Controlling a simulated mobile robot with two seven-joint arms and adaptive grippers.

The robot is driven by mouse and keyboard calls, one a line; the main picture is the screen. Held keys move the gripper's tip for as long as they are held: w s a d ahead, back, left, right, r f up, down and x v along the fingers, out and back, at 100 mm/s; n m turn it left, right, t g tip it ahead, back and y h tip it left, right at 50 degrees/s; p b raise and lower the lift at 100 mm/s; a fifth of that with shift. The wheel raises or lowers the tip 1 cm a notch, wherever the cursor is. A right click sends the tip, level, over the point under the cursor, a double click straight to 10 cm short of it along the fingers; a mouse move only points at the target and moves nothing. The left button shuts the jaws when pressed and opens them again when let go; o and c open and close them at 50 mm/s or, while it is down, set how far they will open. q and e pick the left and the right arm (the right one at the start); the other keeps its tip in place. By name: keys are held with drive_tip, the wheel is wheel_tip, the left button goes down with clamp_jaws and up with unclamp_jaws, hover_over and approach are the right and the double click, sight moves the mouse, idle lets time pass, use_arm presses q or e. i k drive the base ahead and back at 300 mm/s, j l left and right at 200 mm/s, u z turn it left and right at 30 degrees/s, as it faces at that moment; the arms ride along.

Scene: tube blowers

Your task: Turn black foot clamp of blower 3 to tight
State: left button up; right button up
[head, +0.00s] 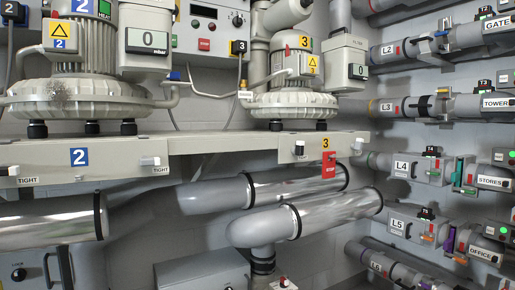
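Blower 3 (290,103) is a pale grey ribbed blower with yellow "3" labels, on the right end of the grey shelf. It stands on black feet; one black foot (276,125) is at its front left and another black foot (322,125) at its front right. Neither of my grippers is in view.
Blower 2 (80,98) stands on the left of the shelf (215,145). A red tag (328,165) hangs under the yellow "3" plate. Silver pipes (330,213) run below the shelf. Labelled pipes with valves, such as L4 (402,167), line the right wall.

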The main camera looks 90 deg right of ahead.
sight(298, 150)
drive_tip(key=z, duration=3.15)
